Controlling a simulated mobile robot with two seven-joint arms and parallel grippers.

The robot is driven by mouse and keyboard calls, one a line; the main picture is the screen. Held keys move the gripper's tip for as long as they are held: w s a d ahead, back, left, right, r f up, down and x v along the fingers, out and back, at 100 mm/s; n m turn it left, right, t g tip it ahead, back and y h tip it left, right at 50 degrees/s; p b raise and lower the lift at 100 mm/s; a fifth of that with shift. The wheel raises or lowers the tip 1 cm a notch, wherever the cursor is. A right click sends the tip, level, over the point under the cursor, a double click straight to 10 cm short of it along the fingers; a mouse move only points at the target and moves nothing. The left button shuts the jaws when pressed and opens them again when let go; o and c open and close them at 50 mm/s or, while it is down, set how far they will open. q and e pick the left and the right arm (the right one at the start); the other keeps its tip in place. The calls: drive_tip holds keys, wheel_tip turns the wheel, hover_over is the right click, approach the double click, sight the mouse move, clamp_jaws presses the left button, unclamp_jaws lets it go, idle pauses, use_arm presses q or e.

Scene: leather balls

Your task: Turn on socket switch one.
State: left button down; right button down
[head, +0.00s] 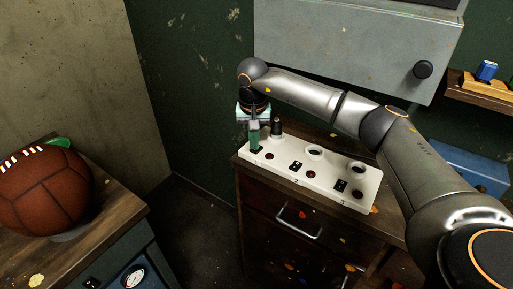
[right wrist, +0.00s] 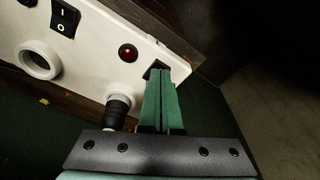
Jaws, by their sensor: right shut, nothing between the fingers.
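A white socket strip (head: 327,181) lies on a wooden cabinet, with several sockets, black rocker switches and red lights in a row. At its left end a black plug (head: 277,127) sits in the first socket; it also shows in the right wrist view (right wrist: 118,106). My right gripper (head: 254,146) points down at this end, its green fingers shut and empty. In the right wrist view the fingertips (right wrist: 157,68) are at the end switch (right wrist: 152,67), mostly hiding it; I cannot tell contact or its position. The red light (right wrist: 128,53) beside it looks dark. My left gripper is out of view.
A grey wall box (head: 350,45) with a black knob hangs above the strip, behind my right arm. A leather ball (head: 45,190) rests on a bench at left. A shelf (head: 485,90) is at the right. Dark floor lies between bench and cabinet.

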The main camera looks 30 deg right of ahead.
drive_tip(key=shift+f, duration=0.25)
drive_tip(key=shift+r, duration=0.1)
wheel_tip(320, 180, up, 7)
drive_tip(key=p, duration=0.5)
drive_tip(key=shift+p, duration=0.4)
idle(0.3)
